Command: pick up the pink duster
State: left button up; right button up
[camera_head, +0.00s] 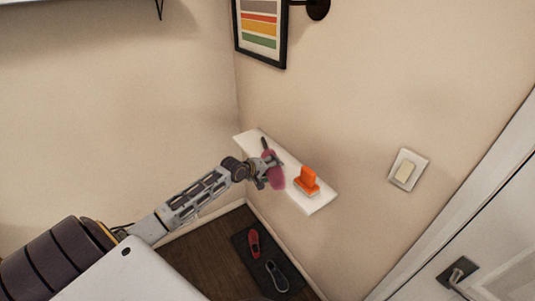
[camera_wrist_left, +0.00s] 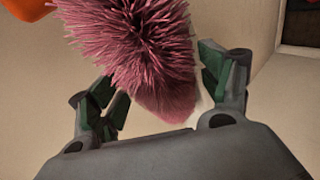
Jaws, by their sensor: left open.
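The pink duster (camera_head: 276,180) lies on a white wall shelf (camera_head: 317,204), its dark handle (camera_head: 265,144) pointing to the back left. My left gripper (camera_head: 268,174) is at the duster, its fingers beside the pink head and partly covering it in the head view. In the left wrist view the fluffy pink head (camera_wrist_left: 135,45) fills the space between the two spread green-padded fingers (camera_wrist_left: 160,92). Whether the pads touch the bristles is hard to tell. The handle is not visible in the wrist view. My right gripper is not in view.
An orange brush-like object (camera_head: 307,181) sits on the shelf just right of the duster. Below are a dark mat (camera_head: 259,262) with a red shoe (camera_head: 254,243) and a grey shoe (camera_head: 277,276). A light switch (camera_head: 408,171) and door (camera_head: 500,250) are at right.

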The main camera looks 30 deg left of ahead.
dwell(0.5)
pick_arm(q)
jog(key=c, duration=1.2)
jog(key=shift+r+b, duration=0.75)
jog(key=shift+r, duration=4.3)
jog(key=shift+w+f, duration=0.15)
